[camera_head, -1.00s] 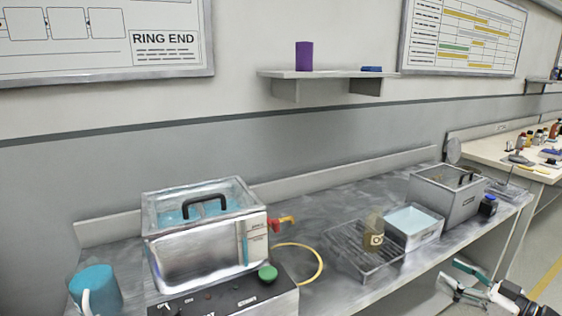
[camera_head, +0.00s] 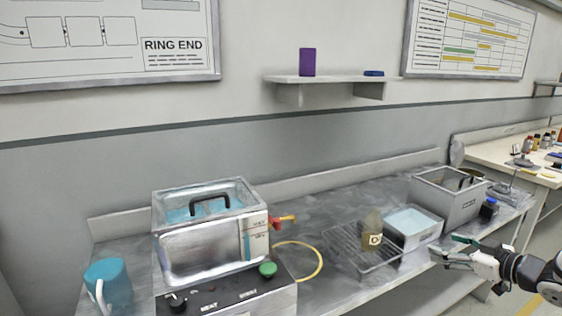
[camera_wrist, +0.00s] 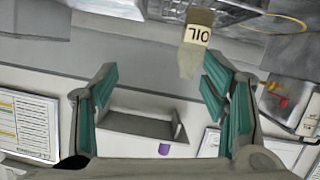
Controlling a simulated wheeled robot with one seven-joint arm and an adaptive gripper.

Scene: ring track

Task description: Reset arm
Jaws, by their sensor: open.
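My gripper (camera_head: 456,247) is in the right of the head view, in front of the bench's front edge, near the white tub. Its jaws are apart and nothing is between them. In the wrist view my gripper (camera_wrist: 160,95) shows two green-padded fingers spread wide. The wrist picture looks upside down, with the wall shelf (camera_wrist: 140,128) seen between the fingers. A brown bottle (camera_head: 373,232) with a pale label stands on the wire rack (camera_head: 350,255), apart from my gripper.
A metal water bath (camera_head: 208,252), a blue mug (camera_head: 108,285) and a yellow ring (camera_head: 318,262) are on the left half of the bench. A white tub (camera_head: 412,228) and grey metal box (camera_head: 448,200) stand at the right. The floor right of the bench looks clear.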

